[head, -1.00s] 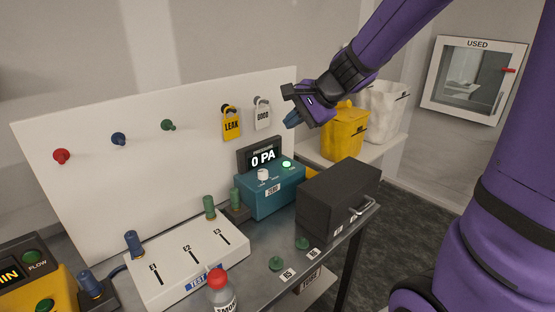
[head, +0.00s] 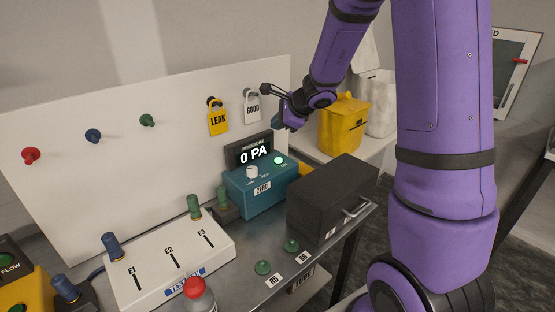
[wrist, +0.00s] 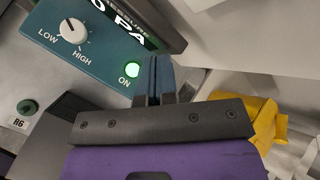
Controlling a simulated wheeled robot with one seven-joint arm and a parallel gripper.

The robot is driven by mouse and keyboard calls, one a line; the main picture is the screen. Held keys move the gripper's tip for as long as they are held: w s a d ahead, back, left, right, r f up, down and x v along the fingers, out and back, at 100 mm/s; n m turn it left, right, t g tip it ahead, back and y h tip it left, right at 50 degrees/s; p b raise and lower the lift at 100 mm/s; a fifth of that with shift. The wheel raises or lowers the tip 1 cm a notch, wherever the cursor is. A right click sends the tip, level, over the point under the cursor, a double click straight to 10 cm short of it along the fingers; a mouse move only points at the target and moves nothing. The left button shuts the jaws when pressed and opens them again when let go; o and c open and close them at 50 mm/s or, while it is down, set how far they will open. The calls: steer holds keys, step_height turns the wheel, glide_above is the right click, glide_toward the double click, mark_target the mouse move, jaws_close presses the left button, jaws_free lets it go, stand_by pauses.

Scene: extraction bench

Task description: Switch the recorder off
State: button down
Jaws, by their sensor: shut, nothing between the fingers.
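The teal box (head: 262,187), apparently the recorder, stands at the back of the bench. Its dark display (head: 249,153) reads 0 PA. A green button (head: 278,160) on its top glows; in the wrist view the lit button (wrist: 132,69) is labelled ON. A white knob (head: 252,172) beside it has LOW and HIGH marks. My gripper (head: 291,123) is above and behind the box, near the display's right side. Its blue fingers (wrist: 159,65) are shut and empty. In the wrist view they appear just right of the button; contact is not visible.
A black case (head: 332,195) with a handle stands right of the teal box. A yellow bin (head: 342,125) is at the right. A red-capped bottle (head: 198,290) stands in front.

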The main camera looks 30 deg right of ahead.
mark_target(278, 160)
steer(key=shift+f, duration=0.1)
steer(key=shift+f, duration=4.3)
steer(key=shift+f, duration=0.4)
steer(key=shift+f, duration=0.4)
steer(key=shift+r, duration=0.85)
steer(key=shift+r, duration=0.1)
steer(key=shift+r, duration=2.4)
